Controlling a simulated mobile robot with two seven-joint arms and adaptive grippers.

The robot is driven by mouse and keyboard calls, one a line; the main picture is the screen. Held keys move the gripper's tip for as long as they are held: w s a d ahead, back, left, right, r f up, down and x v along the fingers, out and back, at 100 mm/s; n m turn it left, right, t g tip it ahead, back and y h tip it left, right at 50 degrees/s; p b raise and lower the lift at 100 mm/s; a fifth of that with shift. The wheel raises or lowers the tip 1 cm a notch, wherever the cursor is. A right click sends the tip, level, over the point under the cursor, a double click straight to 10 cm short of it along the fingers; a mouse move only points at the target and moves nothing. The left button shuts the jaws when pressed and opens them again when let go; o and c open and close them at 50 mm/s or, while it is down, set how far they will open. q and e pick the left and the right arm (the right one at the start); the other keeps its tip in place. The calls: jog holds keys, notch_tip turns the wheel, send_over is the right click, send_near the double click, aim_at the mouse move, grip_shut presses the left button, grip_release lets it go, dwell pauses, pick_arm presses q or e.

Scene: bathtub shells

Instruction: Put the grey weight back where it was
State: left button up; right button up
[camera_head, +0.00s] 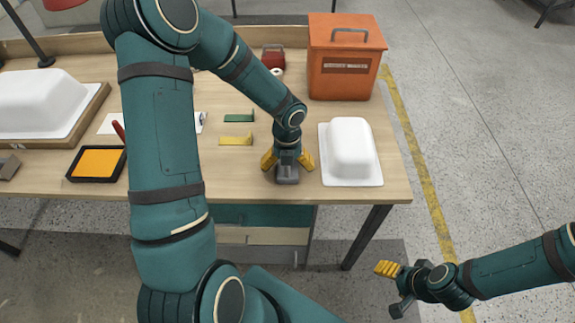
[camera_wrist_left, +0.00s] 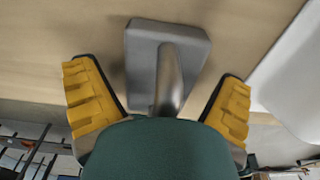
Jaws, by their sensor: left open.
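The grey weight (camera_head: 287,176) rests on the wooden table near its front edge, left of the small white tub shell (camera_head: 351,146). In the left wrist view it shows as a grey block (camera_wrist_left: 190,42) with an upright rounded handle. My left gripper (camera_head: 287,163) is directly above the weight, pointing down. Its yellow fingers are spread on either side of the handle, with gaps visible on both sides in the left wrist view (camera_wrist_left: 160,105). My right gripper (camera_head: 391,287) is beyond the table's front right, with its fingers apart and nothing between them.
An orange box (camera_head: 345,70) stands at the back right. A red object (camera_head: 273,56), a green piece (camera_head: 239,118) and a yellow piece (camera_head: 236,140) lie on the table. An orange pad in a black tray (camera_head: 73,177) and a large white shell (camera_head: 35,100) are at left.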

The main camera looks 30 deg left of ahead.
pick_arm(q)
jog(key=shift+r, duration=0.15)
jog(key=r+p, duration=0.1)
jog(key=r, duration=0.2)
jog(key=r+p, duration=0.1)
jog(key=r, duration=0.3)
jog(key=r+p, duration=0.2)
jog(key=r, duration=0.2)
jog(key=shift+w+a, duration=0.25)
jog(key=shift+w, duration=0.1)
jog(key=shift+r, duration=0.5)
jog(key=shift+f, duration=0.1)
